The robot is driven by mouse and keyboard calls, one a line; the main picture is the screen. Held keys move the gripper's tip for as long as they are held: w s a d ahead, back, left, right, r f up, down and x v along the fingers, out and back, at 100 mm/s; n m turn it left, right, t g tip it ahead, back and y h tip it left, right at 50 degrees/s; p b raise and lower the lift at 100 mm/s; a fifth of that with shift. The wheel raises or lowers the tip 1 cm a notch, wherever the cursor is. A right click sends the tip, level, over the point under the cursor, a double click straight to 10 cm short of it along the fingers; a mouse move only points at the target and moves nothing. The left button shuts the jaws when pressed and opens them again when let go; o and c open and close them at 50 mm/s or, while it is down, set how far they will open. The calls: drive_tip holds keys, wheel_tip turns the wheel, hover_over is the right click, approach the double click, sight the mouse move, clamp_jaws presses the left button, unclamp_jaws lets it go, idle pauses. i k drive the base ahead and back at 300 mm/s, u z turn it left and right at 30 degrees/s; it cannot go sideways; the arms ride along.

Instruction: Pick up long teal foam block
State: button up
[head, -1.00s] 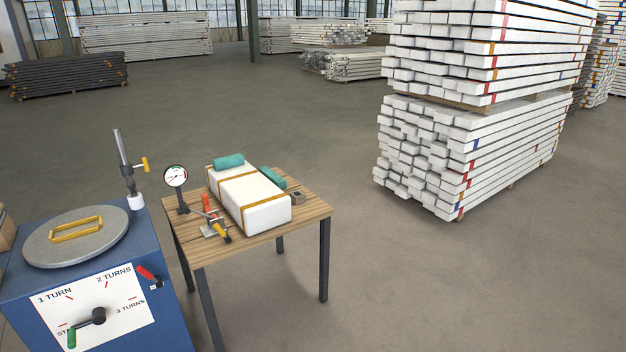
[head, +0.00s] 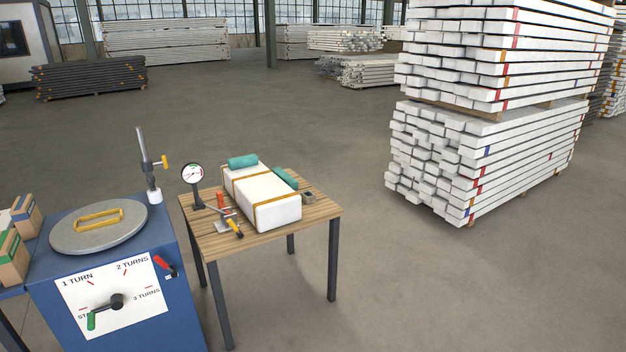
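Two teal pieces show at the wooden table (head: 265,232). I cannot tell for certain which of the two is the longer. My gripper is not in view.
A small metal piece (head: 308,197) lies right. A blue cabinet (head: 170,235) with a round lid (head: 99,228) stands left. Open floor lies behind the table.

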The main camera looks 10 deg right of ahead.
sight(292, 183)
drive_tip(key=z, duration=0.25)
drive_tip(key=i, duration=1.25)
drive_tip(key=u, duration=0.5)
drive_tip(key=i, duration=0.5)
drive_tip(key=u, duration=0.1)
drive_tip(key=k, duration=0.95)
drive_tip(key=u, duration=0.1)
